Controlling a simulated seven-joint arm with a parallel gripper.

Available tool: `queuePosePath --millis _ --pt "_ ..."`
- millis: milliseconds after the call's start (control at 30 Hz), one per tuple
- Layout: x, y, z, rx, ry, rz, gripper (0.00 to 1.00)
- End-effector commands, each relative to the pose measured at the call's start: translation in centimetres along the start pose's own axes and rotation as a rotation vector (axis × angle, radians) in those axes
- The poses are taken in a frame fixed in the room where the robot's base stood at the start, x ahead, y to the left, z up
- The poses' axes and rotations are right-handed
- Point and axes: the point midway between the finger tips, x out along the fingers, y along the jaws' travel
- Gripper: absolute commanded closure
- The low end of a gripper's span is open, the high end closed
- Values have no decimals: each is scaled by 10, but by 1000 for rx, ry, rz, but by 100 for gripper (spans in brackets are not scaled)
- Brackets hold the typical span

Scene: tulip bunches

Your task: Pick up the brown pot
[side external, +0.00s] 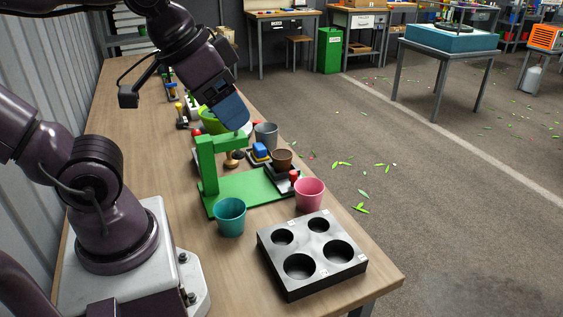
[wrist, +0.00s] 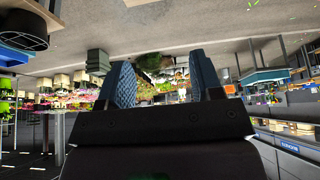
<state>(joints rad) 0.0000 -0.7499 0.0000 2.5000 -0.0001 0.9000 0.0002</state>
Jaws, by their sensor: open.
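The brown pot (side external: 282,160) is small and stands upright among the items at the right edge of the green stand (side external: 245,187), on or behind a dark base. My gripper (side external: 236,118) is up and to the left of the pot, over the top of the green stand and apart from the pot. In the wrist view my gripper (wrist: 165,75) shows two blue textured fingers spread wide with nothing between them. I cannot make out the brown pot in the wrist view, which looks out across the room.
A teal pot (side external: 230,217), pink pot (side external: 309,194) and grey pot (side external: 266,135) stand nearby. A black tray with round holes (side external: 312,284) lies at the front. The wooden table (side external: 150,130) is clearer at left.

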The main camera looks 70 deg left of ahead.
Motion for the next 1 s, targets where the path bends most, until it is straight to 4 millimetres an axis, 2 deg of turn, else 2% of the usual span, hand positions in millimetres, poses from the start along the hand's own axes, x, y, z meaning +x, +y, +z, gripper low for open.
queuePosePath --millis 33,167,433,533,633,767,1000 --pt "0 0 0 0 0 0 36" --pt "0 0 0 0 0 0 6" --pt "0 0 0 -1 -1 -1 5" --pt "8 -2 2 -7 -39 -2 5" --pt "24 -7 1 -33 -120 -1 5" --pt "51 -23 -12 -103 -237 -9 5" --pt "118 -75 -42 -376 -373 -111 5"
